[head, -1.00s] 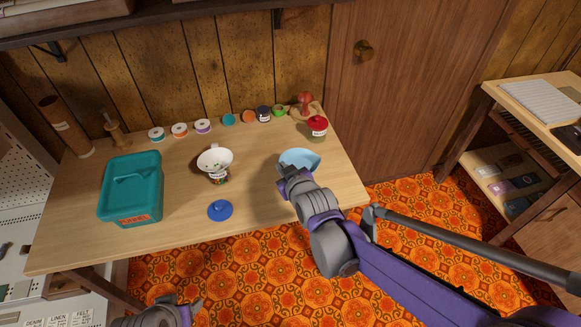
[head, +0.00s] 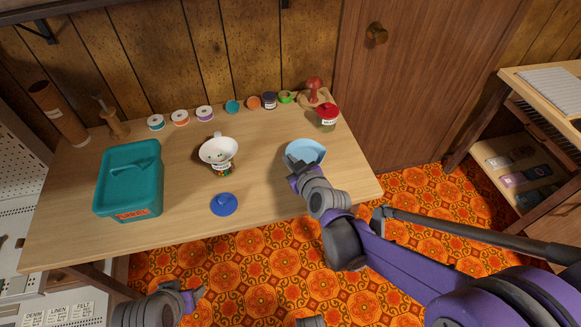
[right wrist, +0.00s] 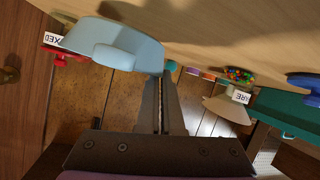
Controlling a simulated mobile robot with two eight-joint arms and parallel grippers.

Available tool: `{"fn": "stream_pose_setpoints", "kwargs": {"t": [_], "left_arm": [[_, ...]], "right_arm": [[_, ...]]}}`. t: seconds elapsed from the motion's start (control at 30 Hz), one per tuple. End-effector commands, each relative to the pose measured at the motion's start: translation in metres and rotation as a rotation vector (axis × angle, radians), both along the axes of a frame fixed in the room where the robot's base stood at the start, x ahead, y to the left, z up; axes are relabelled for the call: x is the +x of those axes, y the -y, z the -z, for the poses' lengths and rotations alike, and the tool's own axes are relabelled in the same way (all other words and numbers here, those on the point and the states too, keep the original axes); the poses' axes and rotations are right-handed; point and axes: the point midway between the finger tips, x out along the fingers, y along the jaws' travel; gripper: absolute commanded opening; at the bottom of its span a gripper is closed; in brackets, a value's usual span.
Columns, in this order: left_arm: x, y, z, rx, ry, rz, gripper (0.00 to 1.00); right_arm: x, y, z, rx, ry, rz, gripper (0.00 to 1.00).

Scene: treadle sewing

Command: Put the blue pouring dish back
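The light blue pouring dish (head: 305,151) is at the right part of the wooden table in the head view. It also shows in the upside-down right wrist view (right wrist: 115,42), against the fingertips. My right gripper (head: 291,162) is at the dish's left edge. Its fingers (right wrist: 166,75) are nearly together and appear shut on the dish's rim. Whether the dish touches the table is hard to tell. My left gripper (head: 194,298) is low in the head view, away from the table top, and its finger opening is unclear.
A blue lid (head: 224,204) lies in front. A teal box (head: 130,180) stands left. A red-lidded jar (head: 327,117) stands behind the dish. Several spools line the back. Bare wood lies between funnel and dish.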

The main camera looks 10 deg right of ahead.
Motion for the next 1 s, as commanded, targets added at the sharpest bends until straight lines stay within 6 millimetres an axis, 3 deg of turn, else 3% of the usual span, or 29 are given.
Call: {"fn": "stream_pose_setpoints", "kwargs": {"t": [0.13,0.47,0.6,0.67,1.0], "left_arm": [[0.000,0.000,0.011,0.000,-0.004,0.000,0.61],[0.000,0.000,0.011,0.000,-0.004,0.000,0.61],[0.000,0.000,0.011,0.000,-0.004,0.000,0.61],[0.000,0.000,0.011,0.000,-0.004,0.000,0.61],[0.000,0.000,0.009,0.000,-0.003,0.000,0.61]], "right_arm": [[0.001,0.000,0.024,0.001,-0.001,0.001,0.00],[0.000,0.000,0.027,0.001,-0.001,0.001,0.00],[0.000,0.000,0.026,0.001,0.000,0.000,0.27],[0.000,0.000,0.026,0.001,0.000,0.000,0.34],[-0.002,0.000,0.023,0.000,0.000,0.000,0.34]]}}
